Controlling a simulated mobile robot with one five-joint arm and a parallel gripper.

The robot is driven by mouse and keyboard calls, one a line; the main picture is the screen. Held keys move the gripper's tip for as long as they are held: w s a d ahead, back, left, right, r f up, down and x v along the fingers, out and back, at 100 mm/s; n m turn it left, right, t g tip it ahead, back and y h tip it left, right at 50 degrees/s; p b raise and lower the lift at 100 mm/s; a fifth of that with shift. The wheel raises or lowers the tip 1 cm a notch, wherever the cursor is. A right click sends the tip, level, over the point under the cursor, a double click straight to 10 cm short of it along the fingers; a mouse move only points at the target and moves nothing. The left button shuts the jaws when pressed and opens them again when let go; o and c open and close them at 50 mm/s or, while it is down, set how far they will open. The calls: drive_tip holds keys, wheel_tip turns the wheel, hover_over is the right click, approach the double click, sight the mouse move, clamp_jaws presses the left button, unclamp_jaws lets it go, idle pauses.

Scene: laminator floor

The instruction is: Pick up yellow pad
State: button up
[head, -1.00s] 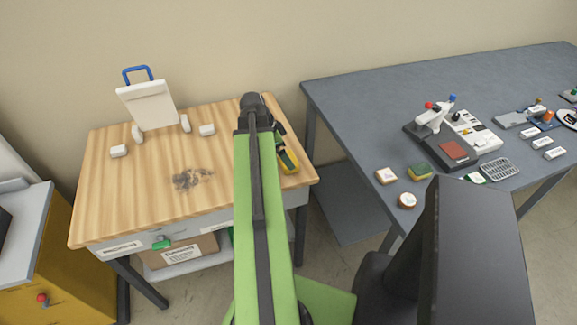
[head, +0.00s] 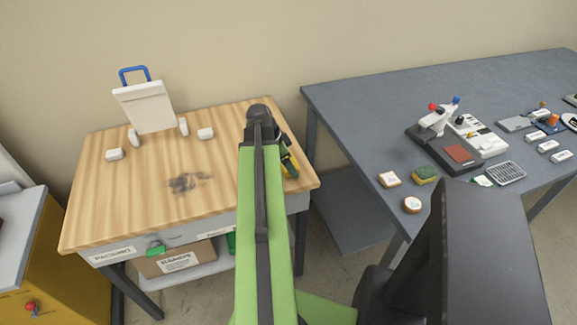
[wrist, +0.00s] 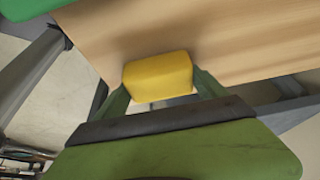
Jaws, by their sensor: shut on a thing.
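The yellow pad (wrist: 158,77) is a plain yellow block between the two green fingers of my gripper (wrist: 162,92) in the wrist view. The fingers are shut on its sides, at the edge of the wooden table. I cannot tell whether the pad still touches the tabletop.
The wooden table (head: 125,200) holds a white board with a blue handle (head: 147,105), several white blocks and a dark smudge. The grey table (head: 350,110) to the right carries a green-topped yellow sponge (head: 425,174), small round and square pieces, and a white-and-grey device (head: 468,135). A gap separates the tables.

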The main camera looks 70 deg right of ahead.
wheel_tip(320, 180, up, 10)
drive_tip(key=p, duration=1)
drive_tip(key=shift+r, duration=0.15)
drive_tip(key=o, duration=0.8)
drive_tip(key=c, duration=0.6)
drive_tip(key=shift+c, duration=0.2)
drive_tip(key=shift+s, duration=0.1)
